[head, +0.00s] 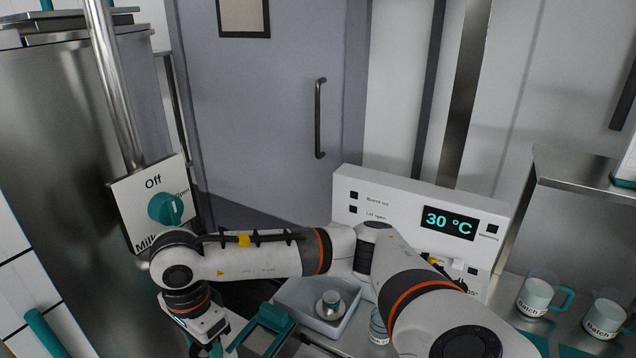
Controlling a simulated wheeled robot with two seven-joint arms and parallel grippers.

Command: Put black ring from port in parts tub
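One arm of mine comes in from the lower right, reaches across to the left and bends down; I take it as my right arm. Its gripper (208,344) is at the bottom edge, left of the tub, with the fingertips mostly cut off, so I cannot tell if it is open or holds anything. A pale grey tub (289,296), likely the parts tub, stands at the bottom centre, partly behind my arm. My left gripper is not in view.
A teal clamp-like part (268,322) sits between gripper and tub. A steel vat with an Off/Open dial (166,208) stands at left. A white panel reading 30 °C (450,219) stands behind the tub. Batch mugs (536,296) (605,318) are at right.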

